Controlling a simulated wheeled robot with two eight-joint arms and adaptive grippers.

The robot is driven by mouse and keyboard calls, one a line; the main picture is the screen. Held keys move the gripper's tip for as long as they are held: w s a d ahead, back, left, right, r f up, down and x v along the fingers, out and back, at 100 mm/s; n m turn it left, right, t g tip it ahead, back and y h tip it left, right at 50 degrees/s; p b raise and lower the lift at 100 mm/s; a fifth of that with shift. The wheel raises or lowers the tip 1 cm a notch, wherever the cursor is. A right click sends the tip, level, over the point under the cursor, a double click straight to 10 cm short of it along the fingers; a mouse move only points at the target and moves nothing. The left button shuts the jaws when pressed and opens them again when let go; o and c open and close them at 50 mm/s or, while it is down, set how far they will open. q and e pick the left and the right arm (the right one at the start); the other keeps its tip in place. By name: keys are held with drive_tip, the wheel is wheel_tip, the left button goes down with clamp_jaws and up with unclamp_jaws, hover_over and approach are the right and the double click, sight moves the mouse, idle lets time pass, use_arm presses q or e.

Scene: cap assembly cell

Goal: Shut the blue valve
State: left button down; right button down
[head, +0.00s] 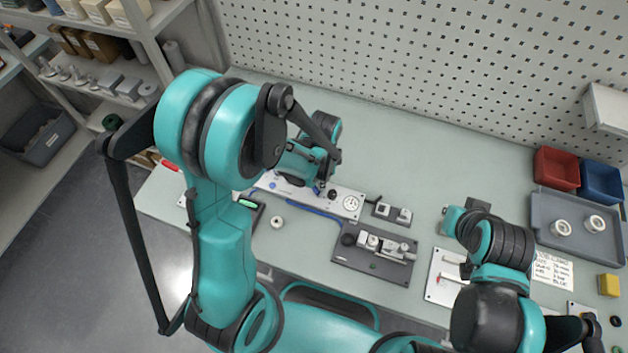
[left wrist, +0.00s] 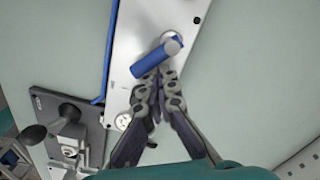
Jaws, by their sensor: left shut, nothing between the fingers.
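The blue valve shows in the left wrist view as a blue lever (left wrist: 152,60) on a round grey pivot, mounted on a pale panel (left wrist: 135,25). The lever lies slantwise across the panel. My left gripper (left wrist: 160,78) is shut and empty, with its fingertips right beside the lever's lower side; I cannot tell whether they touch it. In the head view my left gripper (head: 320,185) is over the panel (head: 340,206), and the arm hides most of the valve. My right arm is at the right; I cannot make out its fingers.
A grey tray (head: 565,245) with white rings and red and blue bins are at the right. The back of the table is clear.

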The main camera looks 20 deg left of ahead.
sight(313, 197)
use_arm(q)
drive_tip(key=shift+s, duration=0.4)
drive_tip(key=shift+s+a, duration=0.25)
drive_tip(key=shift+s, duration=0.2)
idle(0.3)
drive_tip(key=shift+s+a+b, duration=0.25)
drive_tip(key=shift+s+b, duration=0.15)
drive_tip(key=shift+a, duration=0.1)
drive_tip(key=shift+s+a, duration=0.15)
drive_tip(key=shift+s, duration=0.35)
